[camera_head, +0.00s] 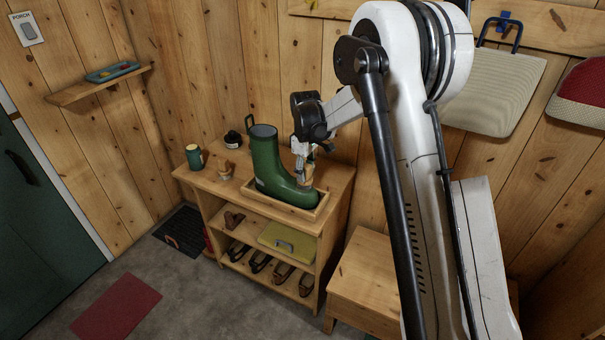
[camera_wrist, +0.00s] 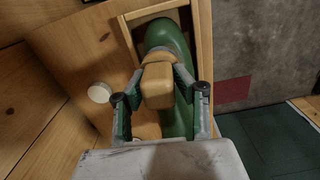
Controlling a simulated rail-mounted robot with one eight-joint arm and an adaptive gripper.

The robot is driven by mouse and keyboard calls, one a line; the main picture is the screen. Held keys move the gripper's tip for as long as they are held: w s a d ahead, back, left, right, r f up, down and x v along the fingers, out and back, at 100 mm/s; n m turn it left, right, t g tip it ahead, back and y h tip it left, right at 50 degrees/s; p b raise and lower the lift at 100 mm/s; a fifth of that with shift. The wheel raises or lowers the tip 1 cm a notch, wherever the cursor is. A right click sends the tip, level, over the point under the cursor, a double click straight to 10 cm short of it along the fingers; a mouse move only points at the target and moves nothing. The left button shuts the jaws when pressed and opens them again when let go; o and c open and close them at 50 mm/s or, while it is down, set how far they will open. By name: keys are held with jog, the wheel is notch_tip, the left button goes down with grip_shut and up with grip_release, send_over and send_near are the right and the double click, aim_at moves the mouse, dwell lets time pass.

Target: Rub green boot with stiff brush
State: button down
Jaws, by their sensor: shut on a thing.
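The green boot (camera_head: 266,160) stands upright in a shallow wooden tray (camera_head: 284,205) on top of the shoe rack, its toe to the right. My gripper (camera_head: 305,165) is over the front of the boot. In the wrist view my gripper (camera_wrist: 160,78) is shut on the stiff brush (camera_wrist: 158,88), a block of light wood, with a finger on each side. The brush is right over the boot (camera_wrist: 172,35) and hides part of it. Its bristles are hidden, and I cannot tell whether they touch the boot.
A wooden bench (camera_head: 368,275) stands to the right.

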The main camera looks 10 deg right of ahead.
jog(key=shift+w+d+r+p, duration=0.1)
jog(key=shift+w+d+p, duration=0.25)
jog(key=shift+w+d, duration=0.55)
jog(key=shift+a+r+p, duration=0.1)
jog(key=shift+p, duration=0.3)
jog(key=shift+s+a+f+b, duration=0.25)
jog(key=shift+s+a+b, duration=0.3)
jog(key=shift+s+a, duration=0.15)
jog(key=shift+s+a+r, duration=0.1)
jog(key=shift+s+a, duration=0.05)
jog(key=shift+s, duration=0.15)
jog(key=shift+s+a, duration=0.2)
jog(key=shift+s, duration=0.05)
jog(key=shift+s+a+f+b, duration=0.2)
jog(key=shift+s+a+b, duration=0.45)
jog(key=shift+s+a, duration=0.5)
jog(key=shift+s+r, duration=0.15)
jog(key=shift+r, duration=0.05)
notch_tip(320, 180, up, 8)
jog(key=p, duration=0.3)
jog(key=shift+d, duration=0.1)
